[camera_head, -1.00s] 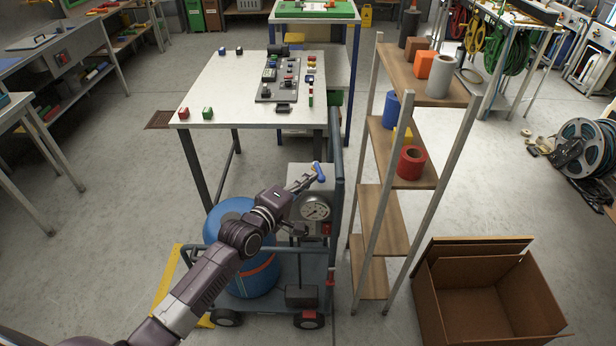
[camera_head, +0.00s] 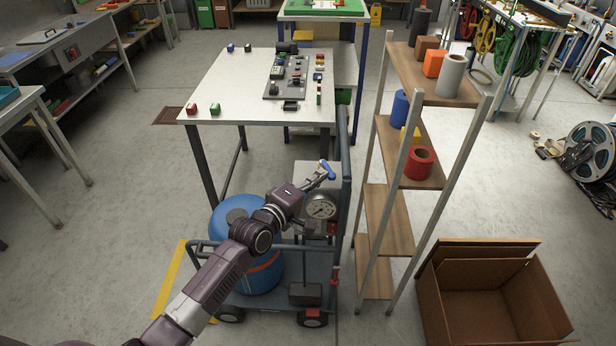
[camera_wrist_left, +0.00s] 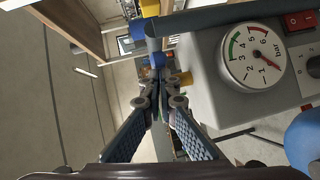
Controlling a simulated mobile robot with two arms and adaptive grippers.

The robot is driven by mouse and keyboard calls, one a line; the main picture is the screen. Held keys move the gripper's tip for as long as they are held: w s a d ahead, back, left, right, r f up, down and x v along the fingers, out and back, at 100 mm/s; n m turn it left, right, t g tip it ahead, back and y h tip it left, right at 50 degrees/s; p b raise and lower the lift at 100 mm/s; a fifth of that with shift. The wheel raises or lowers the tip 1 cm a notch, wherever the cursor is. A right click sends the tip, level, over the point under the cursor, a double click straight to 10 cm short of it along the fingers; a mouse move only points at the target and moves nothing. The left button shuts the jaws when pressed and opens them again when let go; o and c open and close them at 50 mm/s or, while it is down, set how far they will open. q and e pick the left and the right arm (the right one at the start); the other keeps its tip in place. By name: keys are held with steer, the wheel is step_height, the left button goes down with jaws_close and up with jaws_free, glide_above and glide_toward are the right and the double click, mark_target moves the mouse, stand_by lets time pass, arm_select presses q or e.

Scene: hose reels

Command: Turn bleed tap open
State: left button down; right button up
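The bleed tap's blue handle (camera_head: 327,170) sits on top of the grey gauge box (camera_head: 309,173) on the cart. Its blue part (camera_wrist_left: 157,60) shows in the left wrist view, right at the fingertips. My left gripper (camera_head: 317,178) reaches it from the lower left. In the left wrist view its fingers (camera_wrist_left: 159,80) come together at the tips, touching or almost touching the blue part. I cannot tell whether any of the handle is between them. My right gripper is not in view.
A blue tank (camera_head: 236,218) stands on the cart beneath my left arm. The cart's upright post (camera_head: 345,190) is just right of the tap. A shelf (camera_head: 388,235) and a cardboard box (camera_head: 490,300) stand to the right, a table (camera_head: 228,90) behind.

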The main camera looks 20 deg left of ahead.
mark_target(332, 177)
arm_select(q)
steer(key=shift+w+d+p, duration=0.2)
steer(key=shift+d+p, duration=0.05)
steer(key=shift+d, duration=0.5)
steer(key=shift+w+d+p, duration=0.2)
steer(key=shift+d, duration=0.55)
